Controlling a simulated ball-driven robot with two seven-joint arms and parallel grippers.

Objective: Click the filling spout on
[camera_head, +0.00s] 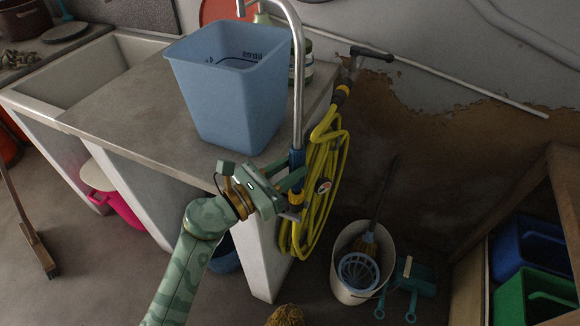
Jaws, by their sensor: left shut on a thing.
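The filling spout (299,90) is a bent metal tube that stands upright at the counter's front right corner. Its top curves over to the left behind the blue bucket (228,100). A blue collar (297,158) is at its lower end. My left gripper (291,182) comes in from the lower left and is shut on the spout's lower end at the collar. A brass-coloured fitting (296,199) sits just below the fingers. The fingers partly hide this spot, so I cannot tell whether spout and fitting are joined. My right gripper is not in view.
A coiled yellow hose (325,185) hangs right beside the gripper at the counter's (130,103) end. A sink (85,65) is at the left. A white bucket (347,285) and a dustpan (410,275) stand on the floor. Blue and green crates (535,300) are at the right.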

